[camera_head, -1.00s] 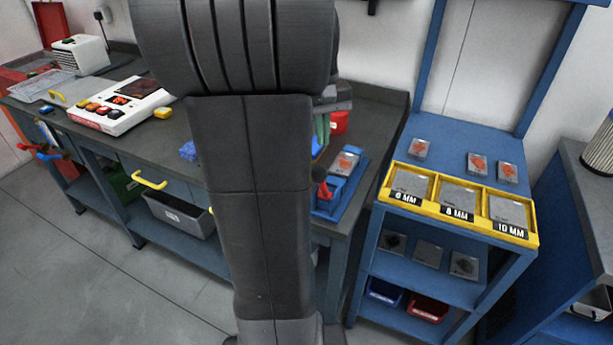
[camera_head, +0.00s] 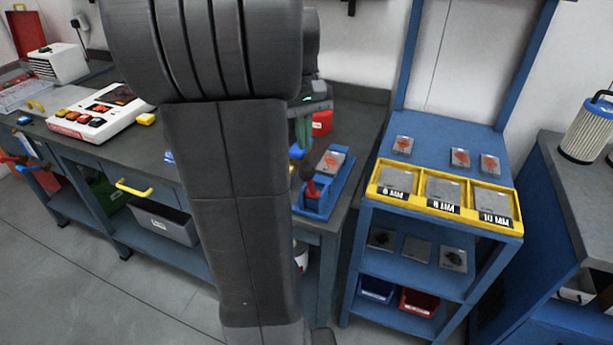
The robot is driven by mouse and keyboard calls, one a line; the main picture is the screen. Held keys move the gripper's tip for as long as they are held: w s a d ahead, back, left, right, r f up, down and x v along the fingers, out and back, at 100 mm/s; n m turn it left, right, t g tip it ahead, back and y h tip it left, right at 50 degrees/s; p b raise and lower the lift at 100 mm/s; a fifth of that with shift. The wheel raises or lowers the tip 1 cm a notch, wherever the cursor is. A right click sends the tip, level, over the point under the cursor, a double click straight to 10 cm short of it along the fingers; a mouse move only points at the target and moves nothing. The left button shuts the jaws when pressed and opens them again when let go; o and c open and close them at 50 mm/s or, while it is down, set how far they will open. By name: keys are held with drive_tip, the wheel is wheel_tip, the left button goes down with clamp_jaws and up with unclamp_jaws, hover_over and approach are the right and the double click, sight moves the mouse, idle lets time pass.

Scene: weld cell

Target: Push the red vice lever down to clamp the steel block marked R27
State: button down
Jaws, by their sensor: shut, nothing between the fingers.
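The blue vice (camera_head: 342,190) stands at the right end of the dark workbench, partly hidden by my arm. A steel block (camera_head: 331,161) with an orange mark lies at it; its marking is too small to read. The red vice lever (camera_head: 311,189) shows at the vice's near left side, beside my arm; its exact angle is hard to tell. My gripper (camera_head: 306,168) is shut and empty, pointing down just above the lever, mostly behind my arm. I cannot tell whether its tips touch the lever.
A red container (camera_head: 322,122) stands behind my gripper. A blue rack (camera_head: 443,236) with yellow trays (camera_head: 400,193) and several plates stands right of the bench. A white control box (camera_head: 104,112) sits on the bench at left. Grey floor (camera_head: 60,270) is clear in front.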

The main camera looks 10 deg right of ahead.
sight(305, 166)
drive_tip(key=f+b, duration=0.4)
drive_tip(key=shift+s+f, duration=0.2)
drive_tip(key=shift+f, duration=0.35)
drive_tip(key=shift+s+a+f+b, duration=0.1)
drive_tip(key=shift+s+f+b, duration=0.1)
drive_tip(key=shift+s+b, duration=0.25)
drive_tip(key=shift+w, duration=0.15)
drive_tip(key=shift+f, duration=0.1)
